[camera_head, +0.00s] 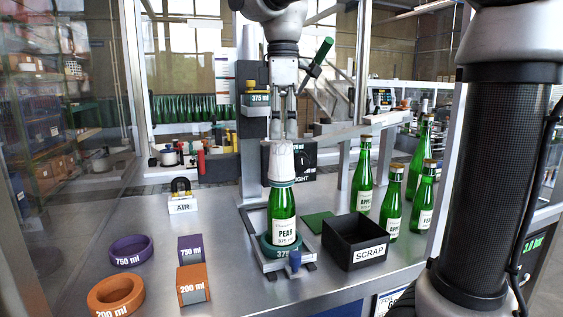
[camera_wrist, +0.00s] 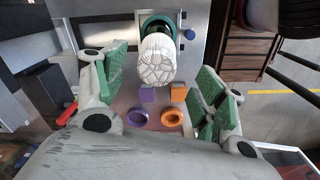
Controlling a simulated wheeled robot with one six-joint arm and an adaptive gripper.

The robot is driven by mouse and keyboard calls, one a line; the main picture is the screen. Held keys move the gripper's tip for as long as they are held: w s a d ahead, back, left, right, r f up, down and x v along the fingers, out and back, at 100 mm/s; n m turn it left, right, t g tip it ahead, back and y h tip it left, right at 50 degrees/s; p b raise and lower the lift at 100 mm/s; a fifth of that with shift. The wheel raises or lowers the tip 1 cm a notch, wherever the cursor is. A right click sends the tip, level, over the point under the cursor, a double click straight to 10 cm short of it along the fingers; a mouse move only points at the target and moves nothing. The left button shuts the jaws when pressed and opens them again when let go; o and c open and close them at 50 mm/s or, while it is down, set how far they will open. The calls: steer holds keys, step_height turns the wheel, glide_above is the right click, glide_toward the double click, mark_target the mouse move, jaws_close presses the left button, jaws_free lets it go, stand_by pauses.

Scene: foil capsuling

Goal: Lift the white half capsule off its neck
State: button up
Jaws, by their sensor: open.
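The white half capsule (camera_head: 281,163) sits upright over the neck of the green PEAR bottle (camera_head: 283,215). The bottle stands in a green ring (camera_head: 281,250) at the capsuling stand. In the wrist view the wrinkled white top of the capsule (camera_wrist: 157,58) shows between the fingers. My gripper (camera_wrist: 160,74) is open, with green pads to the left and right of the capsule and a gap on each side. Contact is not visible. The bottle is mostly hidden under the capsule in the wrist view.
A black SCRAP bin (camera_head: 355,240) stands right of the bottle. Several green bottles (camera_head: 393,200) stand behind it. Purple (camera_head: 131,250) and orange (camera_head: 116,294) rings and two blocks (camera_head: 193,285) lie front left. The stand's column (camera_head: 249,150) rises just left of the bottle.

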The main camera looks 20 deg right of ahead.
mark_target(282, 158)
steer(key=f, duration=0.7)
steer(key=shift+w+a+f, duration=0.1)
steer(key=shift+w+f, duration=0.1)
steer(key=c, duration=0.7)
